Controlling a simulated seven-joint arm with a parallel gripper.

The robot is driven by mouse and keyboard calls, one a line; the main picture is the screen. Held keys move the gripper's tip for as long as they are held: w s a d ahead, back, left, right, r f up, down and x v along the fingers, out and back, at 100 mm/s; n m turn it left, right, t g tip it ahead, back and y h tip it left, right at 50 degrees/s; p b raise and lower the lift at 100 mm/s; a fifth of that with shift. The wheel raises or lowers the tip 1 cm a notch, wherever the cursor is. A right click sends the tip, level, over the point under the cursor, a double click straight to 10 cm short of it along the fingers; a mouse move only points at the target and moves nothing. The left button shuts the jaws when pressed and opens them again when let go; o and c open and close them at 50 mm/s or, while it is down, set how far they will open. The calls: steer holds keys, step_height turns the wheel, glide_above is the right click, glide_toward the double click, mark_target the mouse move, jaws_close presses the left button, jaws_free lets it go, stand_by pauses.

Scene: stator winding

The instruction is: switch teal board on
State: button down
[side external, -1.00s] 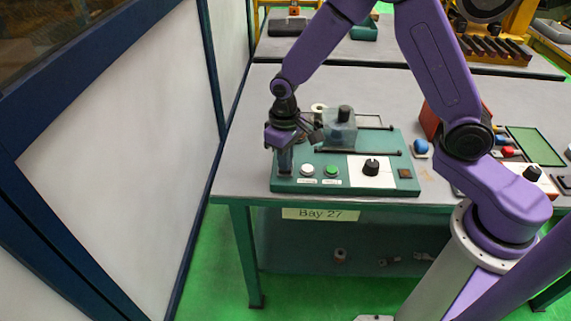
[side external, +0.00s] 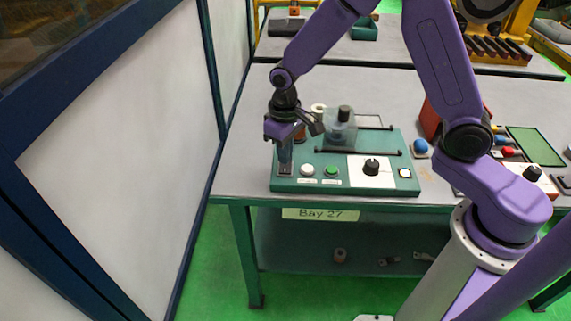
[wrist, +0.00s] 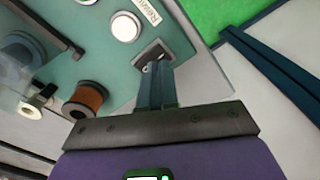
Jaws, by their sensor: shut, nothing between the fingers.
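The teal board (side external: 345,190) lies near the front left of the bench, and part of it also shows in the wrist view (wrist: 92,20). At its left end is a small switch plate (wrist: 150,50), mostly hidden behind my fingertips. My gripper (side external: 285,168) points down at this plate, shut and empty. In the wrist view its fingertips (wrist: 157,68) are at the plate; the switch lever's position cannot be told.
A white button (side external: 307,170), a green button (side external: 331,171) and a black knob (side external: 371,165) sit right of the fingers. Behind stand a clear guard (side external: 341,130) and a copper spool (wrist: 85,98). A wall panel (side external: 120,110) is at left.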

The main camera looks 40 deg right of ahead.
mark_target(286, 171)
step_height(286, 171, up, 4)
steer(key=shift+r, duration=0.2)
stand_by(0.3)
steer(key=s+d+r+n, duration=0.2)
steer(key=s+n, duration=0.1)
steer(key=s, duration=0.6)
steer(key=s+d+r+n, duration=0.2)
steer(key=s+d+n, duration=0.1)
steer(key=s, duration=0.6)
steer(key=s+d+r+n, duration=0.3)
steer(key=s, duration=0.6)
steer(key=shift+s+n, duration=0.3)
steer(key=shift+s, duration=0.05)
